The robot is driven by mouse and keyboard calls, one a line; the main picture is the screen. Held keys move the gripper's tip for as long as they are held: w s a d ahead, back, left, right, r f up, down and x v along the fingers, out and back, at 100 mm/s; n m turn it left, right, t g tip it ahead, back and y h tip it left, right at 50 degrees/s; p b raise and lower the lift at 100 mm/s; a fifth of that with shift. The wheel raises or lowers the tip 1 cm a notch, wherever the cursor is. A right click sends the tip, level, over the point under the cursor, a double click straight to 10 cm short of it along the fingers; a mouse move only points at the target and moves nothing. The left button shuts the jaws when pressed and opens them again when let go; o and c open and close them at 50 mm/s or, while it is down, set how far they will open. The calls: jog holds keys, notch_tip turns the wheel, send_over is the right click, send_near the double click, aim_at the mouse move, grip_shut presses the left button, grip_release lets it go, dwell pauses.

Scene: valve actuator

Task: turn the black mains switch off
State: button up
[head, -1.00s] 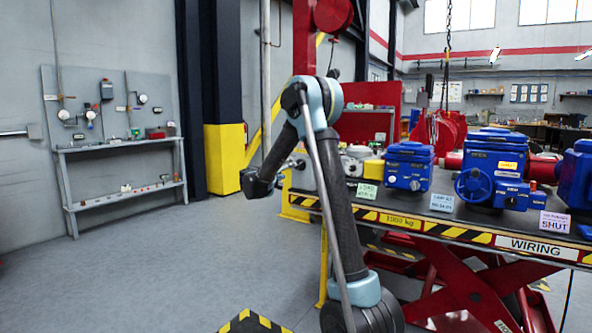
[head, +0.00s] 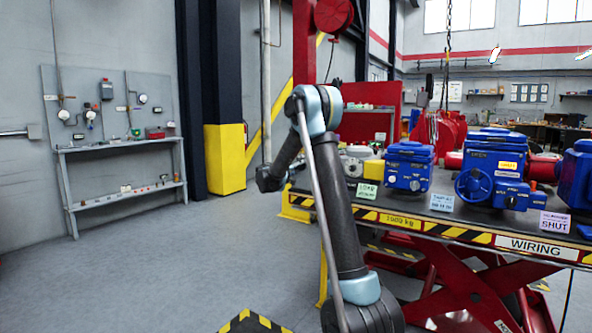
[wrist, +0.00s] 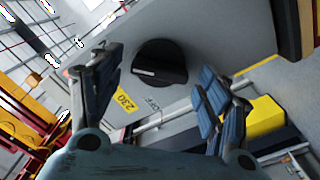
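The black mains switch (wrist: 160,70) is a round rotary knob with a short white line, mounted on a grey panel face in the wrist view. Lettering reading OFF and a yellow 230 label (wrist: 124,101) sit beside it. My gripper (wrist: 154,62) is open, with one finger to the left of the knob and one to the right. Nothing is held between the fingers. The knob appears ahead of the fingertips; I cannot tell whether they touch it.
A lift table (head: 400,219) with a striped edge carries several blue actuators (head: 409,166) and paper tags. A grey wall bench (head: 120,146) stands at the left. Open floor lies between. A yellow column base (head: 225,158) stands behind my arm.

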jog(key=c, duration=0.9)
jog(key=shift+c, duration=0.2)
jog(key=shift+n, duration=0.5)
jog(key=n, duration=1.6)
jog(key=shift+a+f+n, duration=0.1)
jog(key=shift+f+n, duration=0.3)
jog(key=o, duration=1.1)
jog(key=shift+c, duration=0.2)
